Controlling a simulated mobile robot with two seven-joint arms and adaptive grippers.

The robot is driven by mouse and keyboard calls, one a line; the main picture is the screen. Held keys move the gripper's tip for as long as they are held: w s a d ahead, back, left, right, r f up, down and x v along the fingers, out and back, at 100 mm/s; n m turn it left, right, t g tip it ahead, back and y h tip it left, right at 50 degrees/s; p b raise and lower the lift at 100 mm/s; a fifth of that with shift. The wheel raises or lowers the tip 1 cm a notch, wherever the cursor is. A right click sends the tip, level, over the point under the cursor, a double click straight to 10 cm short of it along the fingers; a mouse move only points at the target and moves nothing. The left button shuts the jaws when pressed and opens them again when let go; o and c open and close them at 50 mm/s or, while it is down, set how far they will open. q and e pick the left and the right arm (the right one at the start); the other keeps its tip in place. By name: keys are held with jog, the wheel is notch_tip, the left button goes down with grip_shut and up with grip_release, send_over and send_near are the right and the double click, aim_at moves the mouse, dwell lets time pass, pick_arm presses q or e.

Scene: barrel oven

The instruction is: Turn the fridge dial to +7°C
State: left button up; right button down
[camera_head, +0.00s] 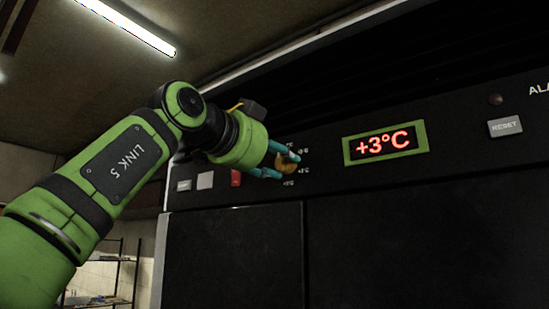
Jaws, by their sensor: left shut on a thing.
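The fridge's dial (287,164) is a small orange-brown knob on the black control panel, with small temperature marks around it. My left gripper (282,162) has its teal fingers shut on the dial, one above and one below, and they partly hide it. The marks are too small to read surely. The display (386,143), in a green frame to the right of the dial, reads +3°C in red. My right gripper is not in view.
Left of the dial the panel carries a red switch (236,178) and pale buttons (205,180). A grey RESET button (505,127) sits at the far right. The dark fridge doors (400,245) lie below the panel. A shelf rack (105,275) stands at the lower left.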

pick_arm(q)
jog(key=shift+s+r, duration=0.15)
jog(key=shift+r, duration=0.15)
jog(key=o, duration=1.2)
jog(key=shift+c, duration=0.2)
jog(key=shift+w+d+f, duration=0.2)
jog(key=shift+w+d, duration=0.1)
jog(key=shift+d, duration=0.05)
jog(key=shift+s+a+r, duration=0.25)
jog(key=shift+s+a, duration=0.35)
jog(key=shift+s+a+f, duration=0.35)
jog(key=shift+s+a, duration=0.15)
jog(key=shift+s, duration=0.15)
jog(key=v, duration=0.8)
jog(key=shift+s, duration=0.4)
jog(key=shift+a, duration=0.1)
